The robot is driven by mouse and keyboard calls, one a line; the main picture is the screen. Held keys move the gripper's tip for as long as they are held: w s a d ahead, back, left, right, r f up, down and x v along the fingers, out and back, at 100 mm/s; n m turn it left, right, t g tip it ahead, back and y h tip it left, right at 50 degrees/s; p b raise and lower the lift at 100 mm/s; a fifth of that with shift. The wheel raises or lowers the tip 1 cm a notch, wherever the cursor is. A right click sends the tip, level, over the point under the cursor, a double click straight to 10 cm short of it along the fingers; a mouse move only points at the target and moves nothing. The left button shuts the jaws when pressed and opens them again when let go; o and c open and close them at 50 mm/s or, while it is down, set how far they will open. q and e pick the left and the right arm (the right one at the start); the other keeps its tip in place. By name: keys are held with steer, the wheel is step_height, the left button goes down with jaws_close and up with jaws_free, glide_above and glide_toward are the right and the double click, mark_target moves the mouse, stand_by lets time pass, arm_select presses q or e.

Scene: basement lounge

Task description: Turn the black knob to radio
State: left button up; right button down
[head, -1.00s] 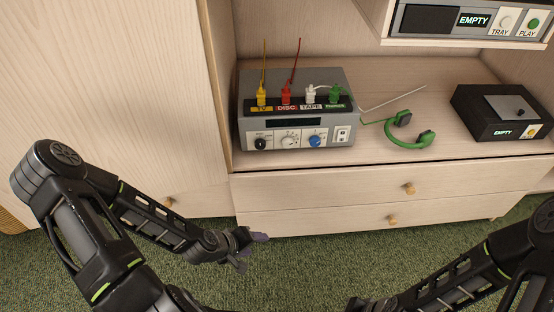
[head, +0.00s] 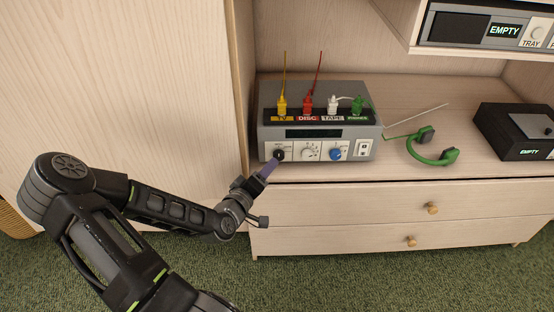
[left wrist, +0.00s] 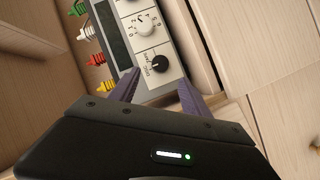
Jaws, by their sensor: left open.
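The grey receiver box (head: 300,131) stands on the cabinet top. Its black knob (head: 279,155) is at the left end of the front panel, and it also shows in the left wrist view (left wrist: 159,64) with a pale pointer line. My left gripper (head: 267,170) is just in front of the panel's lower left. In the left wrist view its two purple fingers (left wrist: 158,84) are spread apart, pointing at the panel, with the black knob ahead between them and apart from them. My right gripper is out of the head view.
A white dial (head: 310,152) and a blue knob (head: 336,154) sit right of the black knob. Yellow, red, white and green plugs stand on top. Green headphones (head: 436,156) and a black box (head: 515,131) lie to the right. Drawers with a wooden pull (head: 432,208) are below.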

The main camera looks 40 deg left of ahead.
mark_target(277, 157)
arm_select(q)
steer(key=b+x, duration=0.1)
steer(key=x, duration=0.6)
steer(key=shift+w+f, duration=0.1)
steer(key=shift+w, duration=0.25)
steer(key=shift+c, duration=0.5)
jaws_close()
